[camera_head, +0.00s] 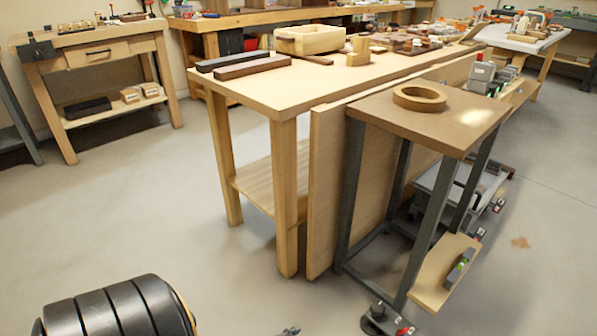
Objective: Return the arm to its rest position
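Neither of my grippers can be made out in the head view. A black ribbed, rounded part (118,308) fills the lower left corner; it looks like part of my own arm or body, but I cannot tell which. A small grey piece (288,331) just shows at the bottom edge, too little to identify. No held object is visible.
A wooden workbench (290,88) stands ahead, with dark bars, an open wooden box (309,40) and small blocks on it. A metal-legged stand (440,125) carrying a wooden ring (419,98) is at right. The floor at left centre is clear.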

